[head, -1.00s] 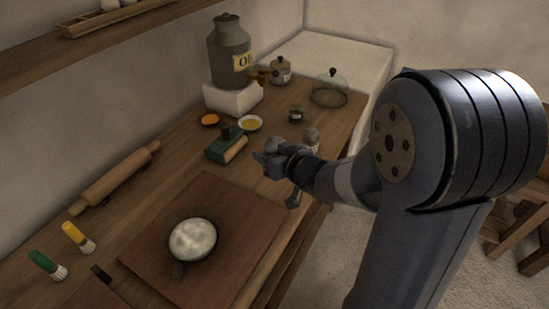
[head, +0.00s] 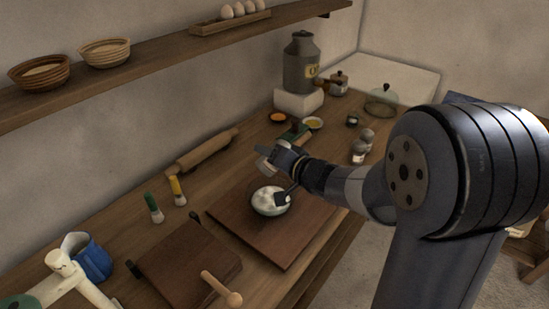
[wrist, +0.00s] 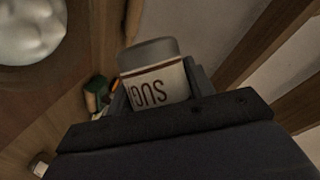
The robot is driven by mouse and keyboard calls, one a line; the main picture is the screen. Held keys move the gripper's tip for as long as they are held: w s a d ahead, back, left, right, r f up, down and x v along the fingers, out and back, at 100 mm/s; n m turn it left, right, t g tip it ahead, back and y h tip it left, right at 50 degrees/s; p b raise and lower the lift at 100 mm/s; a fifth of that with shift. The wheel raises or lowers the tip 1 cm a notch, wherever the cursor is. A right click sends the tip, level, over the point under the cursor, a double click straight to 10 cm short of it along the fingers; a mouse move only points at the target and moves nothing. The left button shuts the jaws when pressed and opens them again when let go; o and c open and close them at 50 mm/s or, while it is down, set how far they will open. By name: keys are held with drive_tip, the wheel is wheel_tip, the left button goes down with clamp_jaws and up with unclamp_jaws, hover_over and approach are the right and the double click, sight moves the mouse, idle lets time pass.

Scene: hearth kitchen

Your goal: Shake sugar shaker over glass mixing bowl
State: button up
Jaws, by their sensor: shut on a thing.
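My gripper (wrist: 158,96) is shut on the sugar shaker (wrist: 152,84), a white-labelled jar with a grey end and the letters "SUG" upside down in the wrist view. In the head view my gripper (head: 276,160) is just behind and above the glass mixing bowl (head: 257,206); the shaker is hard to make out there. The bowl holds white contents and stands on a brown board. It also shows at the upper left of the wrist view (wrist: 30,30), apart from the shaker. I cannot tell the shaker's exact tilt.
The board (head: 290,246) lies on the wooden counter. A rolling pin (head: 203,152) lies behind it. Two brushes (head: 176,190), a smaller board (head: 190,265) and a blue jug (head: 91,256) are left.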

sight(258, 165)
drive_tip(key=m+b, duration=0.1)
drive_tip(key=f+m+y+b, duration=0.1)
drive_tip(key=a+f+b, duration=0.1)
drive_tip(key=shift+s+m+y, duration=0.25)
drive_tip(key=shift+m+y, duration=0.05)
drive_tip(key=shift+m, duration=0.1)
drive_tip(key=m+b, duration=0.2)
drive_tip(key=a+f+m+y+b, duration=0.1)
drive_tip(key=shift+s+a+t+b, duration=0.1)
drive_tip(key=shift+s+t+b, duration=0.2)
drive_tip(key=shift+t, duration=0.1)
drive_tip(key=shift+a+r+m+y, duration=0.15)
drive_tip(key=shift+m+y, duration=0.25)
drive_tip(key=shift+m, duration=0.2)
drive_tip(key=shift+a+r+m+t+p, duration=0.1)
drive_tip(key=shift+r+m+t+p, duration=0.15)
drive_tip(key=shift+m+t+p, duration=0.4)
drive_tip(key=shift+m+y, duration=0.3)
drive_tip(key=shift+m, duration=0.75)
drive_tip(key=m, duration=0.2)
drive_tip(key=m+t+b, duration=0.1)
drive_tip(key=m, duration=0.1)
drive_tip(key=shift+s+a+r+t, duration=0.1)
drive_tip(key=shift+s+a+t, duration=0.05)
drive_tip(key=shift+a+t, duration=0.1)
